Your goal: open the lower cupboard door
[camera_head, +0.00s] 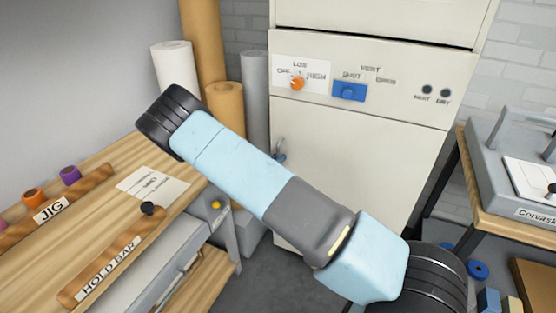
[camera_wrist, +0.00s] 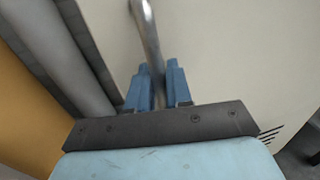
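The lower cupboard door (camera_head: 365,160) is the plain off-white panel below the control strip, and it looks closed. Its metal handle (camera_head: 281,144) is at the left edge, partly hidden behind my arm. In the wrist view the door (camera_wrist: 235,50) fills the right side, and the handle (camera_wrist: 146,25) is a grey upright bar running down between the blue fingers of my gripper (camera_wrist: 158,78). The fingers are close together, one on each side of the bar, and appear shut on it. In the head view my arm hides most of the gripper.
A wooden bench (camera_head: 70,210) with a jig rack and paper stands at left. Rolls, including a grey one (camera_head: 254,100), stand beside the cupboard's left side. A table with a grey machine (camera_head: 490,160) is at right.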

